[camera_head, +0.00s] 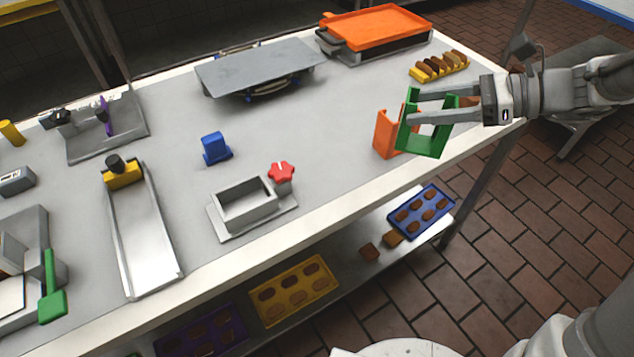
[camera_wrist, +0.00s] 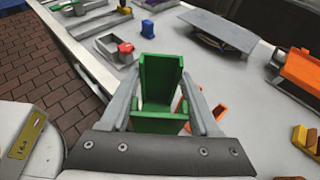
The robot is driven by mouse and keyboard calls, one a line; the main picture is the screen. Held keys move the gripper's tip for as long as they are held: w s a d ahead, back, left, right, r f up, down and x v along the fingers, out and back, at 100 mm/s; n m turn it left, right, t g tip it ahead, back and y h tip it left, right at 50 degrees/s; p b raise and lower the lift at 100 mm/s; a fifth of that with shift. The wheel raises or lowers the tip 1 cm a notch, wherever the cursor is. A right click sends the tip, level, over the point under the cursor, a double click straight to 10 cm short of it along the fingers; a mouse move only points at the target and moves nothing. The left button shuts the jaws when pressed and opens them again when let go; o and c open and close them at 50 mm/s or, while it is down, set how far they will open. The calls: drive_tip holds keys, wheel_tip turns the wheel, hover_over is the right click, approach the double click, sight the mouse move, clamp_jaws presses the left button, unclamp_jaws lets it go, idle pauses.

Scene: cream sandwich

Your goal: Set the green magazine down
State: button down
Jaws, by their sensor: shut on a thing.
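The green magazine (camera_head: 420,147) is an open-sided, frame-like channel, held upright near the table's right front edge. My gripper (camera_head: 413,107) is shut on it, with one finger on each side. In the wrist view the magazine (camera_wrist: 160,122) stands between the two fingers of my gripper (camera_wrist: 160,85). An orange bracket-like part (camera_head: 383,135) stands just left of and behind the magazine in the head view, partly hidden by it. I cannot tell whether the magazine touches the orange part or the tabletop.
A yellow rack of brown pieces (camera_head: 440,70) and an orange-topped tray (camera_head: 375,27) lie behind. A grey holder with a red knob (camera_head: 281,173) and a blue block (camera_head: 215,148) stand to the left. The tabletop (camera_head: 330,130) between is clear. A lower shelf holds trays.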

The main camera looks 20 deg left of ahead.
sight(408, 106)
drive_tip(key=shift+s+a+r+n+g, duration=0.2)
drive_tip(key=shift+s+a, duration=0.15)
drive_tip(key=shift+a, duration=0.15)
drive_tip(key=shift+s+a+r+n+g, duration=0.1)
drive_tip(key=shift+s+a+r+g, duration=0.15)
drive_tip(key=shift+a, duration=0.2)
drive_tip(key=shift+s+a+f+b, duration=0.1)
drive_tip(key=shift+s+a+b, duration=0.1)
drive_tip(key=shift+a+b, duration=0.1)
drive_tip(key=shift+s+a+f+b, duration=0.45)
drive_tip(key=shift+a+f+b, duration=0.45)
drive_tip(key=shift+a+f, duration=0.95)
drive_tip(key=shift+s+a+f+b, duration=0.45)
drive_tip(key=shift+a+f+b, duration=0.4)
drive_tip(key=shift+a+f, duration=0.9)
drive_tip(key=shift+s+a+f+b, duration=0.45)
drive_tip(key=shift+a+f+b, duration=0.45)
drive_tip(key=shift+a+f, duration=0.95)
drive_tip(key=shift+f, duration=0.1)
drive_tip(key=shift+c, duration=0.6)
unclamp_jaws()
